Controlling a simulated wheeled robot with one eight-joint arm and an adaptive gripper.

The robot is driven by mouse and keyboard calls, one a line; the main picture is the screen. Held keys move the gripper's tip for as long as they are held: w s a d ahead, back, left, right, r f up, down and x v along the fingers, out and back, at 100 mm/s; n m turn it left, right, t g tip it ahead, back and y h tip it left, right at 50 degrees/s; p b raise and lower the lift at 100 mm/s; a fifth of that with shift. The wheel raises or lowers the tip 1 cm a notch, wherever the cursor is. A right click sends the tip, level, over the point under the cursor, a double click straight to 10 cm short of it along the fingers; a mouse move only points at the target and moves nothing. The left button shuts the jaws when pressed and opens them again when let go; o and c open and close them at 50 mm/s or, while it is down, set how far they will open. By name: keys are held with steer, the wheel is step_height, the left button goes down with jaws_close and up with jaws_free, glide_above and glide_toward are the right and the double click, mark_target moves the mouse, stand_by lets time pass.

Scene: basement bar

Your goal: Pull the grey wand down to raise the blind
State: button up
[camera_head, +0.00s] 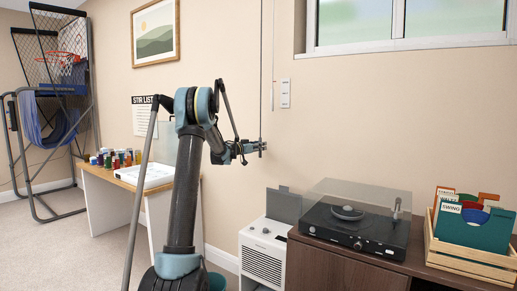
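Two thin vertical lines hang down the wall to the left of the window. The darker grey one, which looks like the wand (261,70), runs from the top of the picture down to my gripper (263,147). The paler one (273,60) hangs just to its right and ends higher up. My gripper is at the lower end of the darker line, small and seen from behind my arm. I cannot tell whether its fingers are closed on the line or only beside it. The blind itself is not visible; the window (400,22) shows only its lower part.
A white label plate (284,93) is on the wall right of the lines. Below stand a white appliance (264,250), a turntable (355,220) on a dark cabinet (330,266), and a record crate (470,262). A white-sided table (105,205) is left.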

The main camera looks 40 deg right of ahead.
steer(key=shift+s, duration=0.1)
steer(key=s+a, duration=0.1)
steer(key=a, duration=1.1)
steer(key=shift+s+d, duration=0.1)
stand_by(0.3)
